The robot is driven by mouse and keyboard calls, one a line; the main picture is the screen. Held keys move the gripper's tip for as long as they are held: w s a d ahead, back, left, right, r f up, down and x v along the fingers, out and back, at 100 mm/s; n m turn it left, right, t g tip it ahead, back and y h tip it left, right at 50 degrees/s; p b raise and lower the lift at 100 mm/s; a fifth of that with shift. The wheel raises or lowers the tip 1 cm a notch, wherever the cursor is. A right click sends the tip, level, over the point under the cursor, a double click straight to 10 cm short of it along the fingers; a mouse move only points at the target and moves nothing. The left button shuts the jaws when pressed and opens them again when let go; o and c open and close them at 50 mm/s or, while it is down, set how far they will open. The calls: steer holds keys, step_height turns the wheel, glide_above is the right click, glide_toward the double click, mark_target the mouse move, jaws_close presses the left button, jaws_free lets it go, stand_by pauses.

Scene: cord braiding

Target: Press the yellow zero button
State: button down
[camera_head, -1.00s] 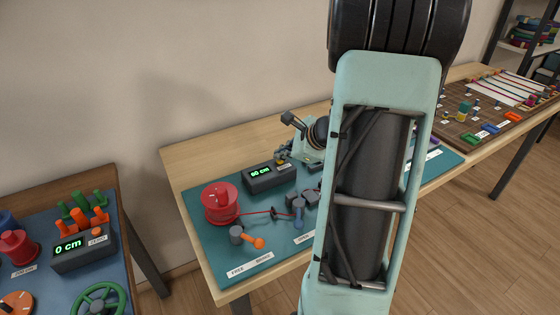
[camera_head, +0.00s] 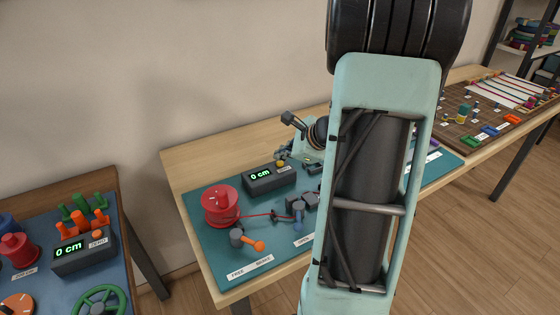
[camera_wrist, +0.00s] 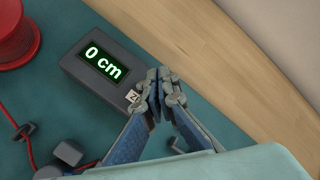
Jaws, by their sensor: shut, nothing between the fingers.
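The dark counter box (camera_head: 271,179) sits on the teal mat, and its green display reads 0 cm. The yellow zero button (camera_head: 280,163) shows as a small spot at the back right of the box's top. In the wrist view, my gripper (camera_wrist: 158,78) is shut and empty, with its fingertips at the right end of the counter box (camera_wrist: 105,66). The fingers hide the button there and cover part of its label, leaving a Z visible. I cannot tell whether the fingertips touch the button.
A red spool (camera_head: 220,205) with a red cord stands left of the box. A grey lever with an orange tip (camera_head: 250,241) is in front. A second counter box (camera_head: 84,250), also reading 0 cm, is on the left table. Bare wood (camera_wrist: 210,55) lies behind the mat.

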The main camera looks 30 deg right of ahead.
mark_target(281, 163)
steer(key=shift+r, duration=0.25)
step_height(281, 163, up, 5)
steer(key=p, duration=0.4)
steer(key=shift+w, duration=0.15)
stand_by(0.9)
